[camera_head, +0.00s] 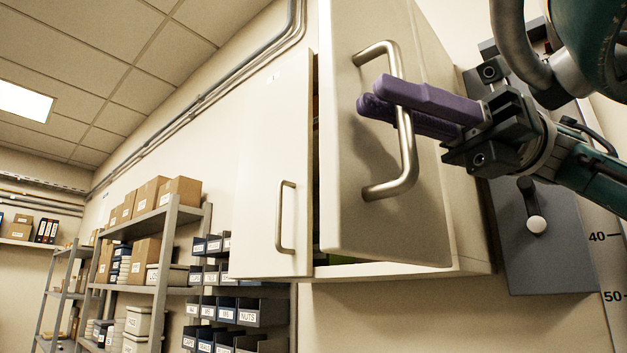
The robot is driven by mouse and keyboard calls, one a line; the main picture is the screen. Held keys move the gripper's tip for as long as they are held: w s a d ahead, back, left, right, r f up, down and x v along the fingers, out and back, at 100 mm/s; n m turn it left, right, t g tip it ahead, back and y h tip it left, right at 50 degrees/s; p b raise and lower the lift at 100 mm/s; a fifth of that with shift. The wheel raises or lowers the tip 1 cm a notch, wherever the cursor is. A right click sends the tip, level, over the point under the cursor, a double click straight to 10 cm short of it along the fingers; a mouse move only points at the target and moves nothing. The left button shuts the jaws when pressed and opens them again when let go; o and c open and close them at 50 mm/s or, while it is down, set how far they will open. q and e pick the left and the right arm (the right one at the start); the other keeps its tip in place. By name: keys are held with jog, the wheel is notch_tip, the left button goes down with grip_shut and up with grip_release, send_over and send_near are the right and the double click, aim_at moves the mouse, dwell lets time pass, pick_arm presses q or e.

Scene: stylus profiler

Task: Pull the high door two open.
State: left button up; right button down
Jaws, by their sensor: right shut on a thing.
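A white wall cabinet with two doors hangs high in the head view. The left door (268,215), marked with a small "1", looks closed and has a metal bar handle (286,217). The right door (350,215), which I take to be high door two, stands partly open, swung out toward me. A dark gap shows between the two doors. My right gripper (385,98) has purple fingers shut on the right door's metal handle (408,160), around its upper part. My left gripper is not in view.
A grey wall panel (555,255) with a white-knobbed lever (536,224) is right of the cabinet. Shelves with boxes (165,215) and labelled dark bins (240,312) stand left and below. A numbered scale (606,265) is at the far right.

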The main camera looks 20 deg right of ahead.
dwell(0.3)
jog(key=c, duration=0.9)
grip_release()
jog(key=shift+w+d, duration=0.1)
jog(key=shift+d, duration=0.2)
jog(key=d+b, duration=0.1)
jog(key=d, duration=0.8)
jog(key=shift+w+d, duration=0.15)
jog(key=shift+w, duration=0.2)
jog(key=shift+s, duration=0.1)
